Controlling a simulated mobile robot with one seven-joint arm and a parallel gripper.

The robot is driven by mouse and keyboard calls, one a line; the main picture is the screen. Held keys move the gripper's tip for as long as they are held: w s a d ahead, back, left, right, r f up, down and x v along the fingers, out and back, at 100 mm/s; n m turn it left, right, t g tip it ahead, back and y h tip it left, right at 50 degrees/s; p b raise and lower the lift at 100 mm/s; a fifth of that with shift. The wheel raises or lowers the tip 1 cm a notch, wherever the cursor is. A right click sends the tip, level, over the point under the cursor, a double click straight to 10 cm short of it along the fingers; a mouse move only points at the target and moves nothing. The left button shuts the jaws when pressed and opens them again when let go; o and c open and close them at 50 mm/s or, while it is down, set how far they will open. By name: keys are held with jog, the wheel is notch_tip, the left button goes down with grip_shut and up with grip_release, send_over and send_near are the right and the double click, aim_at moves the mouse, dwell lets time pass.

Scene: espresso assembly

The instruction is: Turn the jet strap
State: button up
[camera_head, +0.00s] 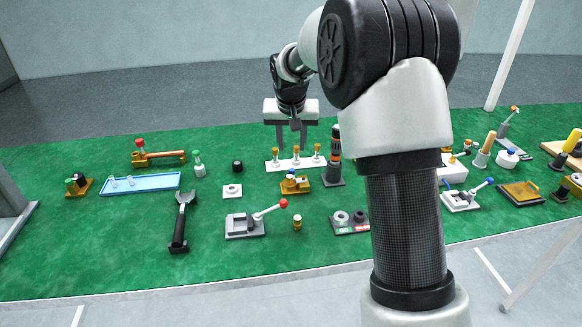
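My gripper (292,146) points down with its two grey fingers apart and nothing visible between them. It hangs over the far middle of the green table, above or a little behind a white plate (288,165) with several brass knobs. I cannot make out which thing is the jet strap. My arm hides part of the table right of centre.
A blue tray (140,183) lies at the left on the green table (120,250). A dark tower with orange bands (335,158) stands close right of the gripper. A grey block with a red-balled lever (245,225) sits nearer. The front left of the table is clear.

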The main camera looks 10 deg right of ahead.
aim_at(292, 170)
jog(key=b+x, duration=0.2)
jog(key=x, duration=1.1)
jog(key=shift+w+f, duration=0.1)
grip_shut()
